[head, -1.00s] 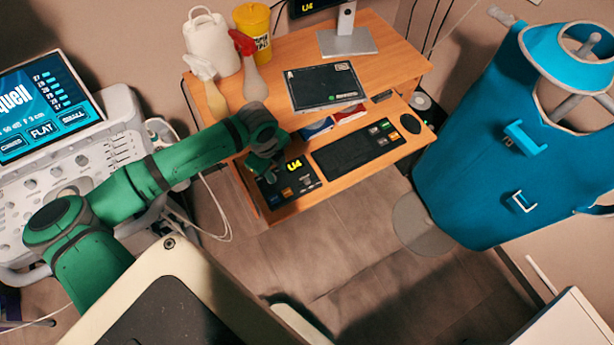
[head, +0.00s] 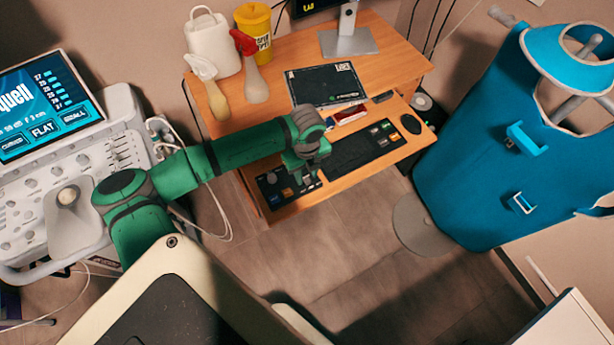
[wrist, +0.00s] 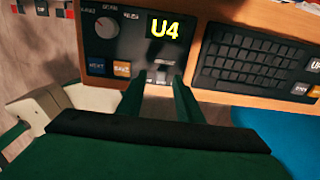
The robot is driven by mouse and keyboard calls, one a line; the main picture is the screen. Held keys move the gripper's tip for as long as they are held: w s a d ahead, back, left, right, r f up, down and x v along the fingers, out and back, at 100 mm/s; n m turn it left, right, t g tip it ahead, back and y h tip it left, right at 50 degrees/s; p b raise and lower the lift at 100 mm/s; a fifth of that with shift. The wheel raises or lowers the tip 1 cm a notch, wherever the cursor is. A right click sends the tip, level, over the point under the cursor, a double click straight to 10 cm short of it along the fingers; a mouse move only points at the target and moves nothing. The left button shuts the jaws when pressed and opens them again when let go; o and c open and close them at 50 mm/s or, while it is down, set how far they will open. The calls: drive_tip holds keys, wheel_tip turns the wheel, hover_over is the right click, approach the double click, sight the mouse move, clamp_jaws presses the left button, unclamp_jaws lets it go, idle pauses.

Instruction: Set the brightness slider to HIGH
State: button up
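A dark control console (head: 270,197) lies on the front left of the orange desk. In the wrist view the console (wrist: 97,50) shows a round grey knob (wrist: 106,27), a yellow U4 display (wrist: 165,27), a blue NEXT button (wrist: 96,65) and an orange SAVE button (wrist: 122,69). Small grey parts sit below the display by my fingertips; I cannot tell the slider or its setting clearly. My gripper (head: 306,172) is over the console's right part. In the wrist view its two green fingers (wrist: 158,86) stand apart, with a gap between them.
A black keyboard (head: 355,152) lies just right of the console, with a mouse (head: 411,124) beyond it. Spray bottles (head: 254,84), a white jug (head: 213,42) and a yellow tub (head: 254,30) stand on the desk (head: 385,68). An ultrasound machine (head: 40,170) is at left.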

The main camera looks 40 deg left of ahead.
sight(307, 181)
drive_tip(key=shift+w+f, duration=0.1)
drive_tip(key=shift+f, duration=1.1)
